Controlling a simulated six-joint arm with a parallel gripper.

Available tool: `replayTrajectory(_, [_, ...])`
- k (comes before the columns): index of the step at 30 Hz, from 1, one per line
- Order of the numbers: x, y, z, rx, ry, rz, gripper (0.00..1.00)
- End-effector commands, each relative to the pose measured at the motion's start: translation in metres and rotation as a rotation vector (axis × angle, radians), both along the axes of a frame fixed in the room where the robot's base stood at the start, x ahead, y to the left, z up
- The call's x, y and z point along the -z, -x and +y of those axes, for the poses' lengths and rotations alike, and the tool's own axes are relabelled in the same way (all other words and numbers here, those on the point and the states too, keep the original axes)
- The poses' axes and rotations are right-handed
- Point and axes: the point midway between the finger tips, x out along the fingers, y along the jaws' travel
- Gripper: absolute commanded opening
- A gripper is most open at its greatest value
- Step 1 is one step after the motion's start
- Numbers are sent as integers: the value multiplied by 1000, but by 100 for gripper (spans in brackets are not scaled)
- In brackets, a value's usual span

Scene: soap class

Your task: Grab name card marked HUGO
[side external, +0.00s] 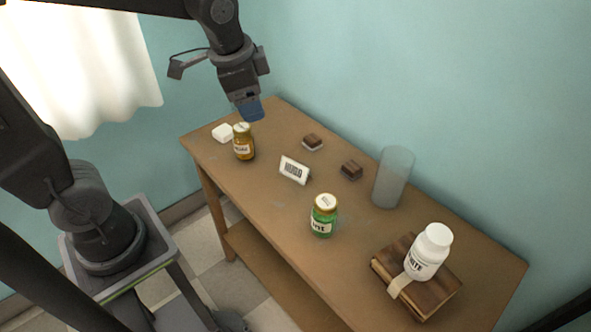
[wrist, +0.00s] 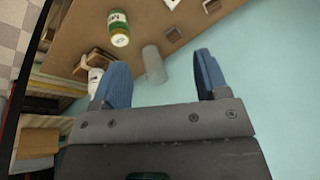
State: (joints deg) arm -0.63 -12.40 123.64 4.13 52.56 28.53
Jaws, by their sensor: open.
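The name card (side external: 294,170), a small white tent-shaped card with dark lettering that reads HUGO, stands near the middle of the wooden table. In the wrist view a white piece at the top edge (wrist: 171,3) looks like part of it, mostly cut off. My gripper (side external: 250,108) is above the far left end of the table, away from the card. In the wrist view its two blue fingers (wrist: 160,72) are spread apart with nothing held between them.
An amber jar (side external: 243,143) and white block (side external: 223,133) stand left of the card. Two brown pieces (side external: 313,141) (side external: 351,170) lie behind it. A green jar (side external: 323,216), translucent cylinder (side external: 393,178), and white bottle (side external: 429,252) on a book (side external: 437,290) stand to the right.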

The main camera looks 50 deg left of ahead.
Motion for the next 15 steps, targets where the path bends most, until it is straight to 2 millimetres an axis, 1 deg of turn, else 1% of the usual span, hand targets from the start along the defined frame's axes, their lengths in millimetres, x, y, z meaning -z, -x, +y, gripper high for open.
replayTrajectory(1, [10, -18, 2, 65, -26, 42, 68])
replayTrajectory(3, [24, -40, 5, 160, -59, 89, 68])
replayTrajectory(5, [37, -58, 8, 242, -86, 129, 68])
replayTrajectory(6, [48, -70, 10, 299, -102, 156, 68])
replayTrajectory(8, [65, -87, 12, 383, -122, 197, 68])
replayTrajectory(9, [77, -97, 14, 439, -134, 224, 68])
replayTrajectory(12, [107, -119, 18, 570, -157, 285, 68])
replayTrajectory(15, [134, -134, 22, 675, -170, 333, 68])
